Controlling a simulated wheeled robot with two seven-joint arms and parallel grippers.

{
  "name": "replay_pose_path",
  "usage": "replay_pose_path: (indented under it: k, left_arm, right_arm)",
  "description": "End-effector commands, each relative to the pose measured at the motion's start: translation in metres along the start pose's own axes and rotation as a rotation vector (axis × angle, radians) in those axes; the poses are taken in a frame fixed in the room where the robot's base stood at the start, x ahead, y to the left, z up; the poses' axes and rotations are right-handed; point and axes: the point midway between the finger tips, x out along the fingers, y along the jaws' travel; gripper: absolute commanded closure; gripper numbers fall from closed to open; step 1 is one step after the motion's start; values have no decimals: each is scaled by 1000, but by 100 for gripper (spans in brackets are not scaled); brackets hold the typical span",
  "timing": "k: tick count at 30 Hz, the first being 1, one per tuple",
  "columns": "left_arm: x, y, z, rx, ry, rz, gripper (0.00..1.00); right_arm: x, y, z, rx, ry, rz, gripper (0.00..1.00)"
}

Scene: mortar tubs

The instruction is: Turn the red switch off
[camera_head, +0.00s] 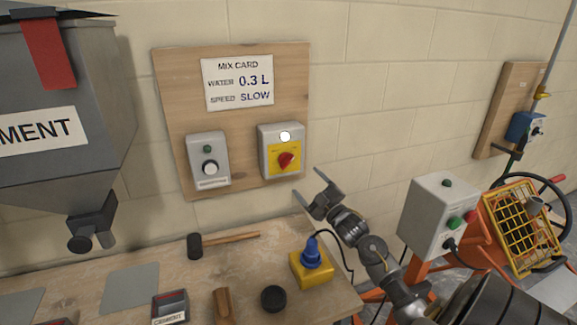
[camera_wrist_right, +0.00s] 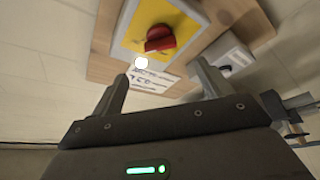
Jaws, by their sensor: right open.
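The red switch (camera_head: 286,160) is a rotary knob on a yellow plate of a grey box (camera_head: 268,137), fixed to a wooden wall board. Its knob sits tilted in the head view. A round lamp (camera_head: 285,136) above it shows bright white. In the right wrist view the red switch (camera_wrist_right: 160,38) is ahead of the fingers, near the top. My right gripper (camera_head: 318,187) is open and empty, below and to the right of the switch box, apart from it. It also shows in the right wrist view (camera_wrist_right: 162,88). My left gripper is not in view.
The mix card (camera_head: 238,81) is above. On the bench are a mallet (camera_head: 225,241), a yellow box with a blue plug (camera_head: 312,267) and a black round piece (camera_head: 273,298). A cement hopper (camera_head: 65,110) stands left.

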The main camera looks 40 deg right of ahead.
Motion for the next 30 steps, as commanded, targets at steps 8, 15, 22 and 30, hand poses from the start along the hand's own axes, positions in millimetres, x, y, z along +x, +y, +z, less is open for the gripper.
replay_pose_path:
  k: [8, 15, 22, 30]
  left_arm:
    - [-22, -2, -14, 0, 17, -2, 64]
    - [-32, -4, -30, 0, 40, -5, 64]
    - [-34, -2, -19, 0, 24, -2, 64]
    - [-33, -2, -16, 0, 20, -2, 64]
  right_arm:
    - [54, 3, -4, 4, 0, 0, 22]
    - [87, 1, -2, 2, 0, -1, 22]
    - [97, -2, -2, 1, 1, -3, 22]
    - [97, -2, -2, 2, 2, -4, 30]
